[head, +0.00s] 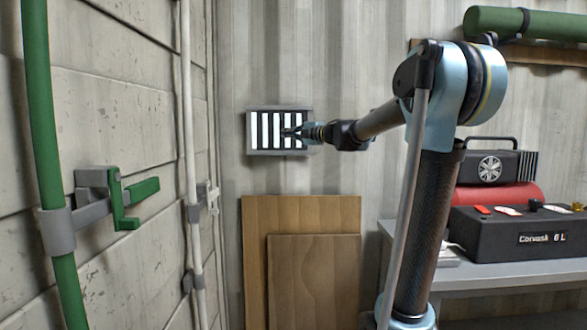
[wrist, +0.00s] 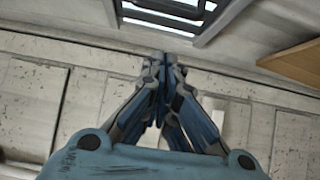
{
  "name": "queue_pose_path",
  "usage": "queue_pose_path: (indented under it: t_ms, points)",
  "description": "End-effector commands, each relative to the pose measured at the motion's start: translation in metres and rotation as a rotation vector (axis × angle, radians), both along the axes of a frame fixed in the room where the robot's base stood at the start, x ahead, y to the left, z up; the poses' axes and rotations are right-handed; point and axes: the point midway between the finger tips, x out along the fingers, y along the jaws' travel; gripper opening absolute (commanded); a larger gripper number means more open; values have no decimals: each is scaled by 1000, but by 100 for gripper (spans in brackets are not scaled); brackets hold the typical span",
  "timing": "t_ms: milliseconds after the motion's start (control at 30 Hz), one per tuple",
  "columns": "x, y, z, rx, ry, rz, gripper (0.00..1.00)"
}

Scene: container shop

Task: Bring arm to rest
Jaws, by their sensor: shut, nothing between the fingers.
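My arm rises at the right of the head view and stretches left from its elbow toward the back wall. My gripper (head: 288,132) is at its end, in front of a striped light panel (head: 262,131) on the corrugated wall. I cannot tell whether it touches the panel. In the wrist view my gripper (wrist: 163,62) has its fingers together and nothing shows between them. The panel's edge (wrist: 160,26) shows just beyond the fingertips.
A green door lever (head: 137,200) and a green pipe (head: 42,130) are at left. Wooden boards (head: 252,260) lean below the panel. A black case (head: 515,232) stands on a grey bench (head: 490,272) at right. A green roll (head: 540,24) is above.

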Motion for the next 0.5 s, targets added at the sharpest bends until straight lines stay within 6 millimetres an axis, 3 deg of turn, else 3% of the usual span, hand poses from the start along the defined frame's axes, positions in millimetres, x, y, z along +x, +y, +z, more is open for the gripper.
queue_pose_path:
  t_ms: [133,233,367,500]
  points:
    - [0,-14,4,43,7,-65,0]
    - [1,-41,8,122,26,-185,0]
    - [-4,-95,5,260,82,-399,0]
    - [-19,-158,-19,402,178,-631,0]
